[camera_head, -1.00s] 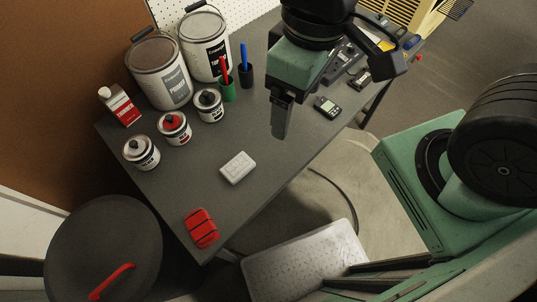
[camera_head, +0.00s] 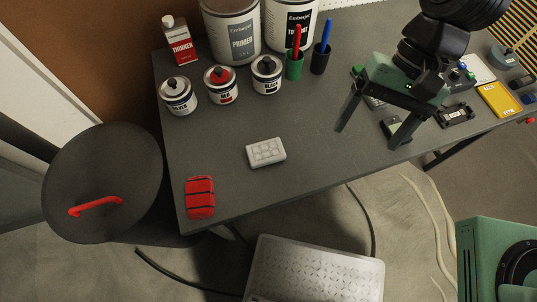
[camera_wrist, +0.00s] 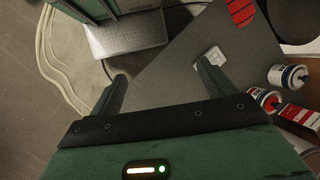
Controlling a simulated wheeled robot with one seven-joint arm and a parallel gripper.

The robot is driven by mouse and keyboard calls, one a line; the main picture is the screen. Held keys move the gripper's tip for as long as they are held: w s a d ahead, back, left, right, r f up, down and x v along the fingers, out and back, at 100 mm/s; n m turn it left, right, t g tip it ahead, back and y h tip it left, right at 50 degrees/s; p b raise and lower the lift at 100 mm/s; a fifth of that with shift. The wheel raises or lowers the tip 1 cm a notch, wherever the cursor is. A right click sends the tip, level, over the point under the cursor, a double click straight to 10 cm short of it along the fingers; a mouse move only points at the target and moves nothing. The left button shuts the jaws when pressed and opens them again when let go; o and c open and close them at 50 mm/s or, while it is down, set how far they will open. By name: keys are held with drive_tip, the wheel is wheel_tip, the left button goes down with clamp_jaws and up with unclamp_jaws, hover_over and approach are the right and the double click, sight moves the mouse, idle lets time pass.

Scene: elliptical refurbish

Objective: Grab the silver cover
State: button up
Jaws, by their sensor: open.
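A small pale silver-grey block with a raised pattern on top (camera_head: 266,152) lies flat on the dark table (camera_head: 230,185). It looks like the silver cover, though no label shows. It also appears in the wrist view (camera_wrist: 211,57), beyond and beside the right fingertip. My gripper (camera_head: 367,137) is open and empty over the table, to the right of the block and apart from it. Its two spread fingers also show in the wrist view (camera_wrist: 162,72). A small can (camera_head: 178,96), with a label seeming to read silver, stands at the table's left.
A red strapped item (camera_head: 200,197) lies near the front left corner. Other small cans, a thinner bottle (camera_head: 178,40) and pen cups stand behind. A yellow device (camera_head: 499,99) lies right. A black round bin (camera_head: 105,165) stands left; a metal step (camera_head: 315,265) is below the front edge.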

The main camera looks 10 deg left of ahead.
drive_tip(key=w+a+f+m+g+y+b, duration=0.1)
drive_tip(key=w+a+f+m+y+b, duration=0.1)
drive_tip(key=f+m+b, duration=0.3)
drive_tip(key=w+a+f+m+g+y+b, duration=0.1)
drive_tip(key=w+f+m+y+b, duration=0.15)
drive_tip(key=f, duration=0.55)
drive_tip(key=m+y+b, duration=0.4)
drive_tip(key=m+y, duration=0.1)
approach(266, 151)
drive_tip(key=x, duration=1)
drive_tip(key=shift+a, duration=0.1)
drive_tip(key=shift+c, duration=0.3)
drive_tip(key=c, duration=1.2)
